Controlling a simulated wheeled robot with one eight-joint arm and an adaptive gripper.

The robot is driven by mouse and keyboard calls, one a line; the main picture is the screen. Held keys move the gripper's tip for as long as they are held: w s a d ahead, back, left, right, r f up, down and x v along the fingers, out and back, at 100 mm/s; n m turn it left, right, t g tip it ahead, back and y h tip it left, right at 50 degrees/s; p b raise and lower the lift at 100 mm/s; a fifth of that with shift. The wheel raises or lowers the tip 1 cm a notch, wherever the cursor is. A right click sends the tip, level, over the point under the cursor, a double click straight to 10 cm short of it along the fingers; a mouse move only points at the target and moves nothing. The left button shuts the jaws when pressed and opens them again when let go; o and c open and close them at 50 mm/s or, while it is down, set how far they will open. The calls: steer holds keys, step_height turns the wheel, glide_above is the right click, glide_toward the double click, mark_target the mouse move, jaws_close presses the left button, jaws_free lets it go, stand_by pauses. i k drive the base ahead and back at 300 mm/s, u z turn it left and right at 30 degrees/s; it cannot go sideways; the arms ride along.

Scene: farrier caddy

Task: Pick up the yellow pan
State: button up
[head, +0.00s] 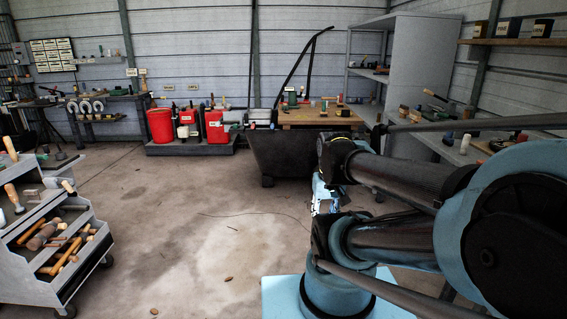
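I cannot pick out a yellow pan anywhere in the head view. My blue and black arm fills the right side and hides part of the right-hand bench and the floor below it. I cannot make out my gripper's fingers, and nothing held shows.
A grey tool caddy (92,246) with hammers stands at the left. A red bucket (160,125) and red machines stand at the back. A wooden-topped bench (310,117) is at the back middle. A grey shelf cabinet (420,70) stands behind my arm. The middle floor is mostly clear.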

mark_target(345, 112)
steer(key=z, duration=0.25)
steer(key=i, duration=1.05)
steer(key=z, duration=0.45)
steer(key=i, duration=1.15)
steer(key=z, duration=0.4)
steer(key=i, duration=1.1)
steer(key=z, duration=0.1)
